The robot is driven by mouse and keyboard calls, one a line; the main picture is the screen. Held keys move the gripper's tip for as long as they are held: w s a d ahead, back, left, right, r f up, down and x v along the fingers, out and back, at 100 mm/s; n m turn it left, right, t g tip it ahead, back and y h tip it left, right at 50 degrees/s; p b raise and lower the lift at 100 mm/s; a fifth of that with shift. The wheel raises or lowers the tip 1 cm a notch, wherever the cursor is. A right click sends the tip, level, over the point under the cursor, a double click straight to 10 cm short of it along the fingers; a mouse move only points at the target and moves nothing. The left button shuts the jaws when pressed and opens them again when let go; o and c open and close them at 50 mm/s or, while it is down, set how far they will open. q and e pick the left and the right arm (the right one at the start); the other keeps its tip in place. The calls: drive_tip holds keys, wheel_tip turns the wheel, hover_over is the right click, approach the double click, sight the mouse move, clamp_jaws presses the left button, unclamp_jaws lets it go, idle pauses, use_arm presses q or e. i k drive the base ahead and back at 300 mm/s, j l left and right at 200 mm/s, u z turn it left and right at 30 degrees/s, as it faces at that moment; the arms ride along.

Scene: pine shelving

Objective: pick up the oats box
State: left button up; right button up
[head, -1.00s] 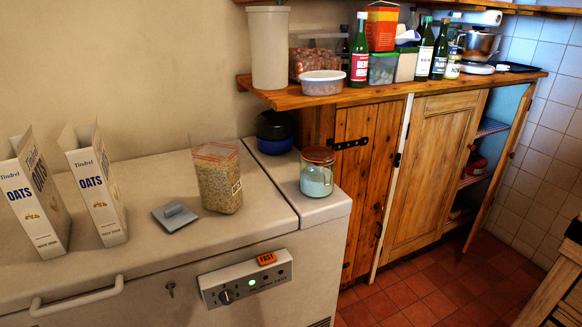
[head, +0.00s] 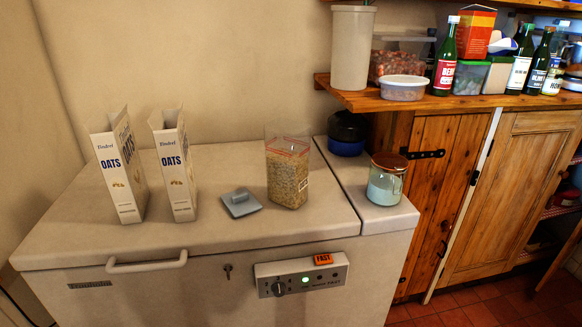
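Two white oats boxes with blue lettering stand upright on the lid of a chest freezer (head: 95,238) in the head view. The left oats box (head: 119,172) and the right oats box (head: 176,170) are side by side, a little apart, and both have their top flaps open. Neither of my grippers shows in the head view.
Right of the boxes are a grey lid (head: 240,203), a clear container of oats (head: 287,178) and a glass jar (head: 384,184). A dark blue pot (head: 347,133) stands behind the jar. A wooden shelf (head: 350,98) with bottles and tubs is at right. The freezer's front strip is clear.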

sight(112, 136)
drive_tip(key=i+l+u, duration=0.15)
drive_tip(key=u, duration=0.2)
drive_tip(key=i+l+u, duration=0.1)
drive_tip(key=l+u, duration=0.4)
drive_tip(key=u, duration=0.15)
drive_tip(key=i, duration=0.05)
